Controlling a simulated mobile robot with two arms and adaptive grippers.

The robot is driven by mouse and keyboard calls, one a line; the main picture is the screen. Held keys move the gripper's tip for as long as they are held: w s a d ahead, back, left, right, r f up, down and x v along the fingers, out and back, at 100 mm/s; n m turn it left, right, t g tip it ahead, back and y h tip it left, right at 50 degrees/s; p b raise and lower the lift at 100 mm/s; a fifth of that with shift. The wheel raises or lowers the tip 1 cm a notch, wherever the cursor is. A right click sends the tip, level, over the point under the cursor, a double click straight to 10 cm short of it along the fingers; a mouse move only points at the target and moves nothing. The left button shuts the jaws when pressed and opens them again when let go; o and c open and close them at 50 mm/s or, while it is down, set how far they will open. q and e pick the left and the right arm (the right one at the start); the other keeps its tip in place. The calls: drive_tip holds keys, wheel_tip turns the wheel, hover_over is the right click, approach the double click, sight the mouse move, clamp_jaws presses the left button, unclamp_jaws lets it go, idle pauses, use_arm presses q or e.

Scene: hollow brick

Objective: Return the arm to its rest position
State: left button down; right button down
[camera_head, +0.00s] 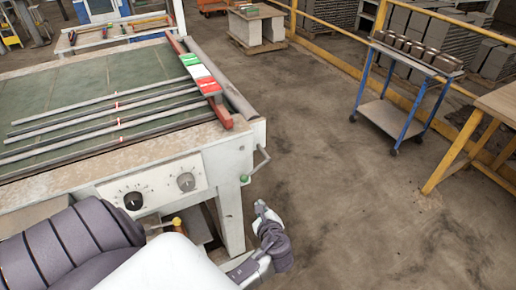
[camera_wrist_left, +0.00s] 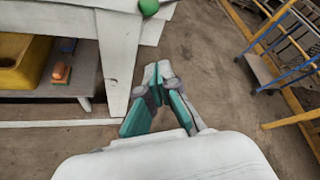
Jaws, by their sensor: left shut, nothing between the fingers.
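My left arm comes in from the lower left of the head view, with dark ribbed segments and a white link. Its left gripper (camera_head: 264,212) hangs over the floor, just right of the front leg of the machine table. In the left wrist view, the left gripper (camera_wrist_left: 158,72) has its fingers drawn together, with teal inner pads and nothing between them. The gripper is apart from the table. My right gripper is not in view.
The machine table (camera_head: 100,180) has dials, a side handle with a green knob (camera_head: 245,178), and a red-and-white strip (camera_head: 203,75). A blue cart (camera_head: 387,118) carrying bricks (camera_head: 418,50) and a wooden table (camera_head: 498,104) stand right. The middle floor is clear. A yellow bin (camera_wrist_left: 20,62) sits under the machine table.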

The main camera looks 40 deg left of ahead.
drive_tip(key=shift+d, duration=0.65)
use_arm(q)
drive_tip(key=s+d+f+n+g+h+b, duration=0.1)
drive_tip(key=s+d+f+n+h, duration=0.1)
drive_tip(key=s+f, duration=0.5)
drive_tip(key=s+d+f+n+g+h, duration=0.1)
drive_tip(key=s+d+f+g+h, duration=0.15)
drive_tip(key=f, duration=0.85)
drive_tip(key=s+d+f+n+h+b, duration=0.1)
drive_tip(key=s+d+f+n+h, duration=0.2)
drive_tip(key=f, duration=0.6)
drive_tip(key=s+d+f+n+g+h, duration=0.1)
drive_tip(key=s+f+n, duration=0.4)
drive_tip(key=s, duration=0.7)
drive_tip(key=s+d+f+n+g+h, duration=0.1)
drive_tip(key=s+f+n, duration=0.4)
drive_tip(key=s, duration=0.8)
wheel_tip(320, 180, down, 3)
drive_tip(key=shift+d+f+g+h+b, duration=0.1)
drive_tip(key=shift+d+g+h+b, duration=0.35)
drive_tip(key=shift+g, duration=0.4)
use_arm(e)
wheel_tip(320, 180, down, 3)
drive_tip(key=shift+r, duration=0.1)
